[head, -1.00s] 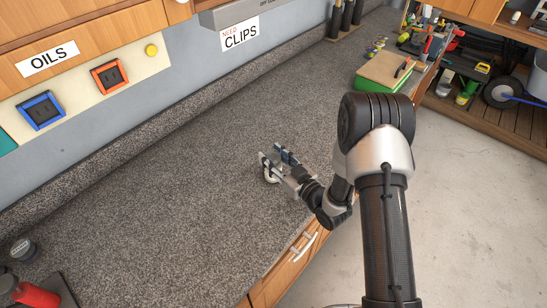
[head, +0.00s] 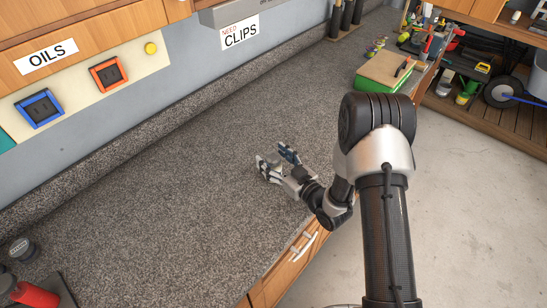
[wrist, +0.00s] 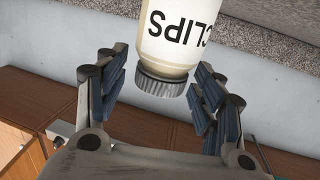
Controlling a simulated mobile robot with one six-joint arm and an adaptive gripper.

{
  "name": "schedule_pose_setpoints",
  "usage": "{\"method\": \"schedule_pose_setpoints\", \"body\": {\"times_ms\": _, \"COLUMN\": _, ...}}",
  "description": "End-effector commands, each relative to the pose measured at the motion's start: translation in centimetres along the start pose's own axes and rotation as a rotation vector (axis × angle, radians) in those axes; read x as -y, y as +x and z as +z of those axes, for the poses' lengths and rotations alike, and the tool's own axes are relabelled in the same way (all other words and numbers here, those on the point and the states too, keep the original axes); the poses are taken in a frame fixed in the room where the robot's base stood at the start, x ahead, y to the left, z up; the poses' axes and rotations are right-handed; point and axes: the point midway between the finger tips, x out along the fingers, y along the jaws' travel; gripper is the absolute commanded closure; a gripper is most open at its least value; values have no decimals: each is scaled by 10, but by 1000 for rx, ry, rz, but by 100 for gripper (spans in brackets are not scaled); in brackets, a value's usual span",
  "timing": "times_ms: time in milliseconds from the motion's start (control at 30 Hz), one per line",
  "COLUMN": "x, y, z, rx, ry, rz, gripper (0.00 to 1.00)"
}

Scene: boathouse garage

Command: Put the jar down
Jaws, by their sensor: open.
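The jar (wrist: 172,38) is white with black "CLIPS" lettering and a ribbed grey lid (wrist: 162,83). In the wrist view it is between my two spread fingers, with visible gaps on both sides of the lid. Its base is cut off by the top of that view, so its contact with the counter is not shown. My gripper (head: 275,160) is open, low over the speckled counter (head: 190,195). In the head view I cannot clearly make out the jar at the fingers. The fingers also show in the wrist view (wrist: 160,70).
The counter around my gripper is clear. A green-and-wood box (head: 383,71) stands further along at the upper right. A "CLIPS" sign (head: 240,33) is on the back wall.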

Motion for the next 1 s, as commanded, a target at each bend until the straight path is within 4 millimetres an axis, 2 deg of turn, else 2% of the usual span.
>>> {"method": "schedule_pose_setpoints", "body": {"times_ms": 167, "x": -2, "y": -22, "z": 0, "rx": 2, "ry": 2, "rz": 4, "gripper": 38}}
{"method": "schedule_pose_setpoints", "body": {"times_ms": 400, "x": -2, "y": -74, "z": 0, "rx": 1, "ry": 3, "rz": 6, "gripper": 38}}
{"method": "schedule_pose_setpoints", "body": {"times_ms": 600, "x": -2, "y": -106, "z": 0, "rx": 0, "ry": 1, "rz": 4, "gripper": 38}}
{"method": "schedule_pose_setpoints", "body": {"times_ms": 767, "x": -1, "y": -117, "z": -1, "rx": -2, "ry": 0, "rz": 1, "gripper": 38}}
{"method": "schedule_pose_setpoints", "body": {"times_ms": 1000, "x": 0, "y": -118, "z": -1, "rx": -2, "ry": -1, "rz": 0, "gripper": 38}}
